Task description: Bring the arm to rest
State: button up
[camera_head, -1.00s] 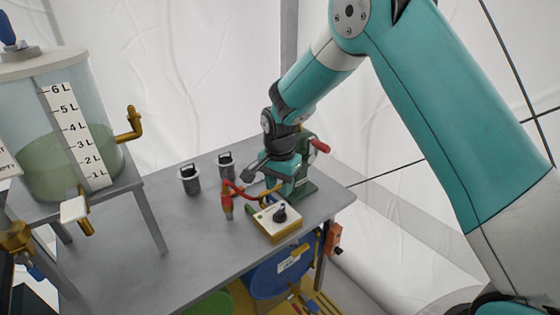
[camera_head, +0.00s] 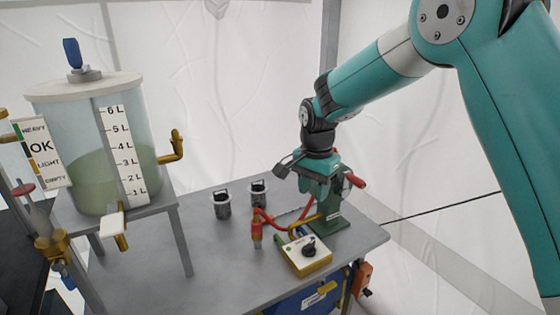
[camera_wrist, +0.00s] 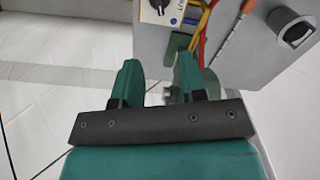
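My arm reaches in from the right in the head view. My gripper (camera_head: 318,184) points down above the right end of the grey bench (camera_head: 213,262), close to a green device with a red handle (camera_head: 355,181). In the wrist view, the two teal fingers of my gripper (camera_wrist: 158,78) stand apart with a clear gap and nothing held between them. The green device (camera_head: 331,213) is partly hidden by the gripper in the head view. Whether the gripper touches it cannot be told.
A yellow box with a black dial (camera_head: 307,258), red and yellow cables and two dark-lidded cups (camera_head: 222,206) (camera_head: 259,194) stand on the bench. A tank of green liquid (camera_head: 88,170) stands on a raised stand at left. A blue drum (camera_head: 295,301) is below. White tent walls surround.

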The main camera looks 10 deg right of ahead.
jog(key=s+a+r+n+y, duration=0.1)
jog(key=s+r+n, duration=0.2)
jog(key=s+n, duration=0.3)
jog(key=s+a+r+n+y, duration=0.1)
jog(key=s+r+n, duration=0.3)
jog(key=s, duration=1)
jog(key=s+a+r+n+y, duration=0.2)
jog(key=s+r+n, duration=0.1)
jog(key=s+n, duration=0.4)
jog(key=s, duration=0.3)
jog(key=shift+s+a+r+n, duration=0.15)
jog(key=shift+s+a+n, duration=0.15)
jog(key=shift+s, duration=0.1)
jog(key=shift+d, duration=0.15)
